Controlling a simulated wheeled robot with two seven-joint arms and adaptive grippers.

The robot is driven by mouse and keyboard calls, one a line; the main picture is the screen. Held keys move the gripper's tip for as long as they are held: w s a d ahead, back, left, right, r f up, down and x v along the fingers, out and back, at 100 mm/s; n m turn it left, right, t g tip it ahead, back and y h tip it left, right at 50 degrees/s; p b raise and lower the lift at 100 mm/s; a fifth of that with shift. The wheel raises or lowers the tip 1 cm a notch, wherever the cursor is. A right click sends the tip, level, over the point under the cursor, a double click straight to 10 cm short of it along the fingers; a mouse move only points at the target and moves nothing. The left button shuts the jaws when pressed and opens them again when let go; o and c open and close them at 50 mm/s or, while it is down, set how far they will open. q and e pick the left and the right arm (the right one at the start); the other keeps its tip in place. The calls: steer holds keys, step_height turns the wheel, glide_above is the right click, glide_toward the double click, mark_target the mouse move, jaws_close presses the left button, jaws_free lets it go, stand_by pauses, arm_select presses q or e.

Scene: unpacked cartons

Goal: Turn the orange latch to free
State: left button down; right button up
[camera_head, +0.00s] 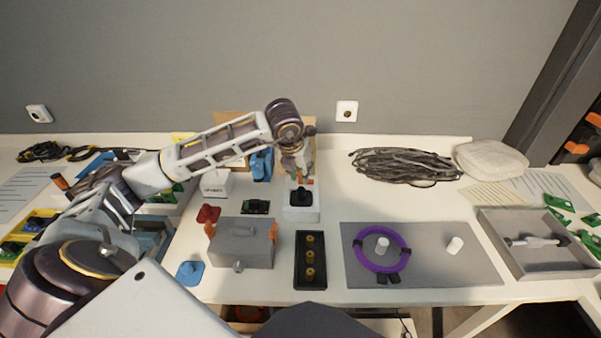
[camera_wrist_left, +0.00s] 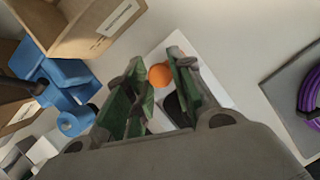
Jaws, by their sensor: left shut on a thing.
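My left gripper (camera_head: 299,174) reaches down at the back of a white block (camera_head: 301,214) with a black part (camera_head: 301,197) on top. In the left wrist view, an orange latch (camera_wrist_left: 160,75) with a rounded end shows between the fingertips of my left gripper (camera_wrist_left: 158,70); the fingers are shut on it. In the head view only a little orange (camera_head: 309,181) shows beside the fingers. The white block (camera_wrist_left: 174,43) lies under the gripper in the wrist view, and the fingers hide part of it. My right gripper is not in view.
A grey box (camera_head: 242,248) with orange side clips stands front left of the white block. A black tray (camera_head: 310,280) with yellow round parts lies in front. A blue object (camera_head: 262,165) and cardboard stand close behind left. A grey mat (camera_head: 430,270) with a purple ring (camera_head: 404,260) lies right.

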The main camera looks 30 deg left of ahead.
arm_select(q)
steer(key=shift+r+n, duration=0.1)
steer(key=shift+n, duration=0.2)
steer(key=c, duration=1.2)
jaws_free()
steer(key=shift+c, duration=0.2)
steer(key=v, duration=1.2)
